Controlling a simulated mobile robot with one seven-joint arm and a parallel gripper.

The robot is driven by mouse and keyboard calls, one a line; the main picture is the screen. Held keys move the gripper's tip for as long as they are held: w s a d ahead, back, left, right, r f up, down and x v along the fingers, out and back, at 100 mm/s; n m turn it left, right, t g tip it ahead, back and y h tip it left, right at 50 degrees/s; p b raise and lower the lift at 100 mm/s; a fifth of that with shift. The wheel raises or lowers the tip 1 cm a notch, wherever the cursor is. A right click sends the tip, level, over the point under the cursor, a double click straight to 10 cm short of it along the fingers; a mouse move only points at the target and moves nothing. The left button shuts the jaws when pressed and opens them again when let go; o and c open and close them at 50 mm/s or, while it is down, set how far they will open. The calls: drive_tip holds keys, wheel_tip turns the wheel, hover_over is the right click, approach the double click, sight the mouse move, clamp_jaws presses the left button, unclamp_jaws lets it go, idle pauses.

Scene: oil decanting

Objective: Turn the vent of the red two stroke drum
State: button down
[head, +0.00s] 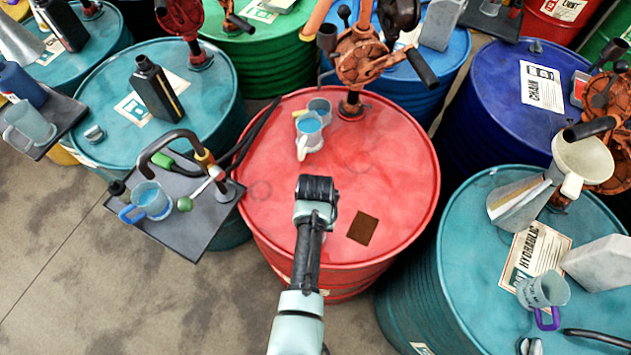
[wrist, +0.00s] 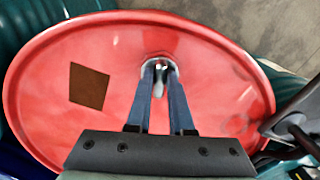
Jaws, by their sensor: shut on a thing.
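The red drum (head: 395,185) stands in the middle of the head view, and its lid fills most of the wrist view (wrist: 60,130). My gripper (head: 316,190) points down over the near middle part of the lid and hides the vent in the head view. In the wrist view, my gripper's two dark fingers (wrist: 160,68) reach down to a small silvery vent (wrist: 159,82) near the lid's edge. They are shut on the vent, which shows between them. How far the vent is turned cannot be told.
A brown patch (head: 363,228) lies to the right. A dark tray (head: 190,240) with a blue-handled jug (head: 152,203) is left. Other drums crowd around.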

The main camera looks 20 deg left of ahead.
drive_tip(key=shift+m, duration=0.5)
drive_tip(key=c, duration=0.8)
unclamp_jaws()
drive_tip(key=shift+r, duration=0.1)
wheel_tip(320, 180, up, 13)
drive_tip(key=b, duration=0.1)
idle(0.4)
